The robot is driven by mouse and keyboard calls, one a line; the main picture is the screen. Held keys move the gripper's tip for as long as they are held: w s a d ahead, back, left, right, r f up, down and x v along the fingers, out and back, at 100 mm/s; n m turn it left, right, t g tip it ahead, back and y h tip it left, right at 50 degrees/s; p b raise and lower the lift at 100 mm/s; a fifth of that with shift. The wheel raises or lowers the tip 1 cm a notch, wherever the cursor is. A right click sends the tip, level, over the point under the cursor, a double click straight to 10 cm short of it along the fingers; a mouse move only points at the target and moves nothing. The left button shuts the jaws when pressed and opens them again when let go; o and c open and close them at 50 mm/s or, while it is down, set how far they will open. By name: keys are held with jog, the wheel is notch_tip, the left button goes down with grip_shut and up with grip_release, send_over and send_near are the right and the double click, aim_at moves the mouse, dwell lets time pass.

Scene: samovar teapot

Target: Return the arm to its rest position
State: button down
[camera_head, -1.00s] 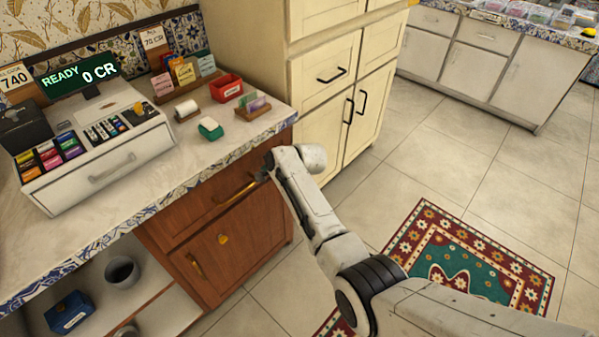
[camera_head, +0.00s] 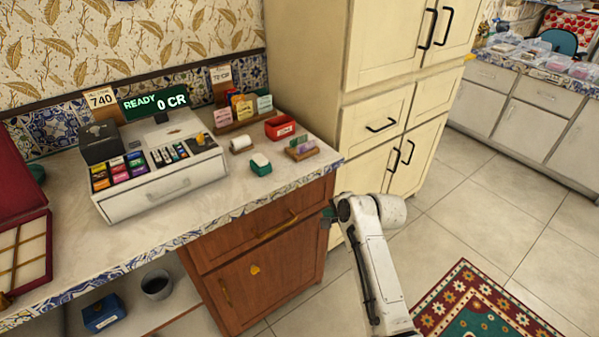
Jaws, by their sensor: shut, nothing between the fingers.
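My arm reaches up from the bottom edge, right of the middle, in the head view. Its pale links bend at a rounded joint in front of the cream cabinet. My gripper (camera_head: 327,217) shows as a small dark shape at the left of that joint, beside the right end of the wooden drawer front (camera_head: 262,228). It is shut and I see nothing held in it. Its fingertips are small and partly hidden, and I cannot tell how far they stand from the wood.
The counter (camera_head: 215,205) bears a cash register (camera_head: 165,190), a red box (camera_head: 280,128), a white-and-green item (camera_head: 260,164) and a card holder (camera_head: 301,150). A cream cabinet (camera_head: 375,120) stands behind my arm. Tiled floor (camera_head: 490,220) and a patterned rug (camera_head: 480,312) lie to the right.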

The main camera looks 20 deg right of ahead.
jog(key=s+f+n+g+h, duration=0.1)
jog(key=s+n+g, duration=0.3)
jog(key=s, duration=1.7)
jog(key=s+a+f+n+g+h, duration=0.1)
jog(key=s+f+n+g, duration=0.3)
jog(key=s+n, duration=0.6)
jog(key=s, duration=1.1)
jog(key=shift+s+f+n+h, duration=0.15)
jog(key=shift+s+n+h, duration=0.1)
jog(key=shift+n+h, duration=0.05)
jog(key=c, duration=1.8)
grip_release()
